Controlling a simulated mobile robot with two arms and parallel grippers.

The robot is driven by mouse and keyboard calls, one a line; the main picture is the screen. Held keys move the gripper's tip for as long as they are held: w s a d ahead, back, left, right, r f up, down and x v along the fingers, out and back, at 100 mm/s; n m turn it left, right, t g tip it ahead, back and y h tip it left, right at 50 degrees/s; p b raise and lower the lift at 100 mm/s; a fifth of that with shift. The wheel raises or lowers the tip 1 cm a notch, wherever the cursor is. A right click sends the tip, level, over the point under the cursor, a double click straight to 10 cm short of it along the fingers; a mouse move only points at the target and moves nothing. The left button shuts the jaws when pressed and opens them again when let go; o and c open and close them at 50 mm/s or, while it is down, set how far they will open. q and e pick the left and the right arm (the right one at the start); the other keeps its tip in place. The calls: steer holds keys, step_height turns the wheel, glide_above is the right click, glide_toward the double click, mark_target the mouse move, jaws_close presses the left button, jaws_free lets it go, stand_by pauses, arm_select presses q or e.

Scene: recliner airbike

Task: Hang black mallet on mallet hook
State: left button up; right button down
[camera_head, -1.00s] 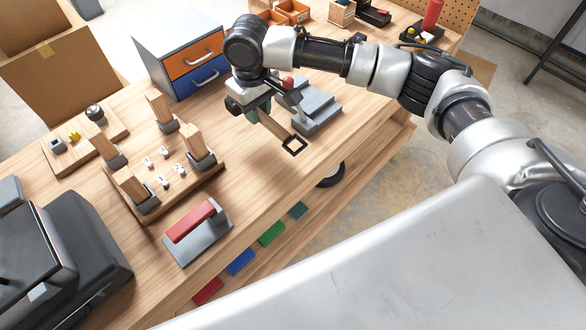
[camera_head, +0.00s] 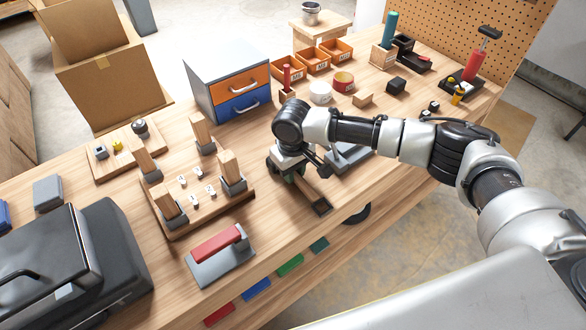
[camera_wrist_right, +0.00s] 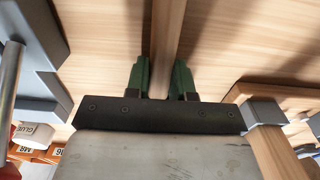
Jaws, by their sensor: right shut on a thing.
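My right gripper (camera_head: 296,180) is shut on a wooden bar (camera_head: 309,193), which looks like a mallet handle. The bar slants down toward the front edge of the workbench and ends in a dark piece (camera_head: 322,208). Whether this piece is the black mallet head or a separate part, I cannot tell. In the right wrist view, the bar (camera_wrist_right: 166,45) runs between the green fingers (camera_wrist_right: 163,80). A hook for the mallet is not clearly identifiable. My left gripper is out of view.
A board with upright wooden posts (camera_head: 229,165) in grey sockets is left of my right gripper. A grey stepped block (camera_head: 350,158) is close on its right. The drawer cabinet (camera_head: 228,88) stands behind. A red-handled grey tool (camera_head: 220,252) lies at front. A pegboard (camera_head: 470,25) is at back right.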

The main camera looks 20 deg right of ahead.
steer(key=shift+f, duration=0.1)
steer(key=c, duration=1)
jaws_free()
steer(key=shift+o, duration=0.2)
steer(key=shift+f, duration=0.1)
steer(key=shift+b, duration=0.35)
steer(key=shift+f+b, duration=0.2)
steer(key=shift+b, duration=0.35)
step_height(320, 180, up, 11)
steer(key=shift+d+r, duration=0.15)
steer(key=shift+d, duration=0.1)
